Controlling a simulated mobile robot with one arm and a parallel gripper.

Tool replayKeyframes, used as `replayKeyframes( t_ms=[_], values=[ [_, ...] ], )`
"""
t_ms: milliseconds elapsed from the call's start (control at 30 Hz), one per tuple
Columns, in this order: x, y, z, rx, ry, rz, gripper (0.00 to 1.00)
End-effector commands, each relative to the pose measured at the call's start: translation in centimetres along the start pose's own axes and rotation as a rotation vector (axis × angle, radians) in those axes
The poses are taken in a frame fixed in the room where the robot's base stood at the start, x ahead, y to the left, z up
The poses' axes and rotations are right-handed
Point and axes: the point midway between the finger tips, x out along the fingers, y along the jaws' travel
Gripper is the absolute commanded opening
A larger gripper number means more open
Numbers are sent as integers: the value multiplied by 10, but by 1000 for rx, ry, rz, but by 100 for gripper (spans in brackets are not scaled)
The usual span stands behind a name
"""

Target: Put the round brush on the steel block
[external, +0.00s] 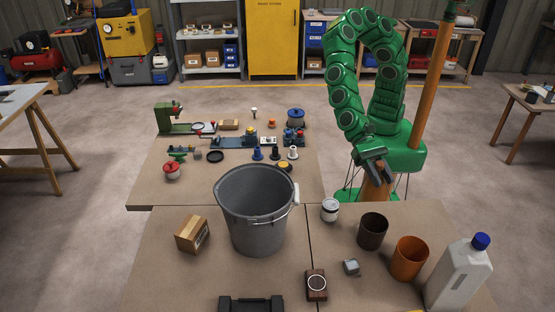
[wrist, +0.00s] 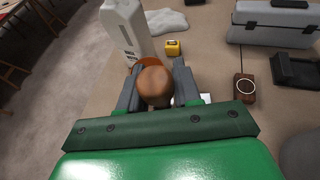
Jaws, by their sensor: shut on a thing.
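My gripper (external: 378,172) is shut on the round brush, whose rounded brown wooden top (wrist: 156,84) shows between the two fingers in the wrist view. In the external view the brush (external: 376,190) hangs below the fingers, beyond the right back edge of the near table; its lower end is not clear. The steel block (external: 351,267) is a small grey block on the near table, in front of the dark brown cup and left of the orange cup. My gripper is behind it and well above the floor. In the wrist view a pale patch beside the right finger cannot be made out.
A white can (external: 330,209), a dark brown cup (external: 372,231), an orange cup (external: 410,257) and a tall white bottle (external: 458,272) stand near the steel block. A grey bucket (external: 256,226) and a wooden piece with a ring (external: 316,284) are to its left.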

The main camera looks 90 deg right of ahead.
Motion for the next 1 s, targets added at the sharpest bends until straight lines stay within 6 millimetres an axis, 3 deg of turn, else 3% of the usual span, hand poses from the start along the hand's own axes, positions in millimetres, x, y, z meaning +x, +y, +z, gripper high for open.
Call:
replayKeyframes(
  t_ms=[633, 867, 1000],
  values=[
    [34, -2, -81, 4, 0, -1, 4],
    [41, -4, -94, 0, 2, -2, 4],
    [55, -14, -96, -3, 2, 0, 4]
  ],
)
